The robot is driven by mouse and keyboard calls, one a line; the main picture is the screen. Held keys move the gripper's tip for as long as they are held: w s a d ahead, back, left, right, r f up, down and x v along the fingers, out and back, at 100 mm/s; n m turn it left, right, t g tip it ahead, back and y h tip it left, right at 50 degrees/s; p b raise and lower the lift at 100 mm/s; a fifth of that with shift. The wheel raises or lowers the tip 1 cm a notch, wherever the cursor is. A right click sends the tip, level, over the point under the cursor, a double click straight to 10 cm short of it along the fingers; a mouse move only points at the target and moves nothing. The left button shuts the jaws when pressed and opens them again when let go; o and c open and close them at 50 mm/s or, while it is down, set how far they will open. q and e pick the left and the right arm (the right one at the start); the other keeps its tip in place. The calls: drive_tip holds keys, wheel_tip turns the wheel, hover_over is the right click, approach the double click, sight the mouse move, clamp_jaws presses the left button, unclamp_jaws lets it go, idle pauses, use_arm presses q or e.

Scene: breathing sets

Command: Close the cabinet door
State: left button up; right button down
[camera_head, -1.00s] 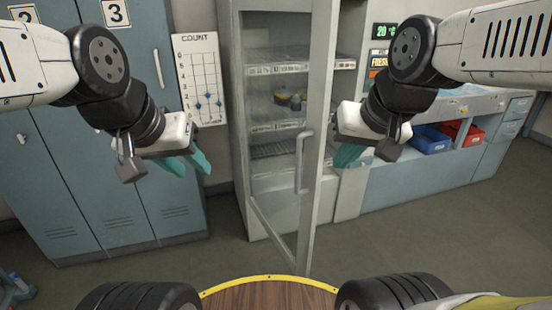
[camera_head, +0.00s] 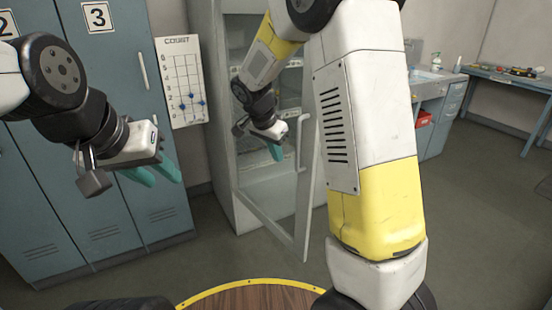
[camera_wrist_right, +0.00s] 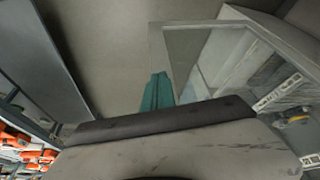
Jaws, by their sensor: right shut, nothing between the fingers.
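The cabinet door (camera_head: 306,215) has a grey frame, a glass pane and a bar handle (camera_head: 303,128). It stands open, swung out toward me from the tall cabinet (camera_head: 222,130). The door frame also shows in the right wrist view (camera_wrist_right: 158,50). My right gripper (camera_head: 276,148) is shut and empty, in front of the glass and left of the handle. Its teal fingers (camera_wrist_right: 157,92) overlap the frame's edge in the wrist view; I cannot tell whether they touch. My right arm hides part of the door's upper right. My left gripper (camera_head: 152,174) is open and empty before the lockers.
Blue-grey lockers (camera_head: 110,130) stand at the left, with a count chart (camera_head: 183,85) on the wall beside them. A blue counter (camera_head: 440,105) and a table (camera_head: 505,80) are at the right. The floor (camera_head: 470,220) at the right is clear.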

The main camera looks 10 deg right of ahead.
drive_tip(key=w+d+f, duration=0.5)
drive_tip(key=f, duration=0.3)
drive_tip(key=shift+d+f, duration=0.35)
drive_tip(key=shift+d, duration=0.1)
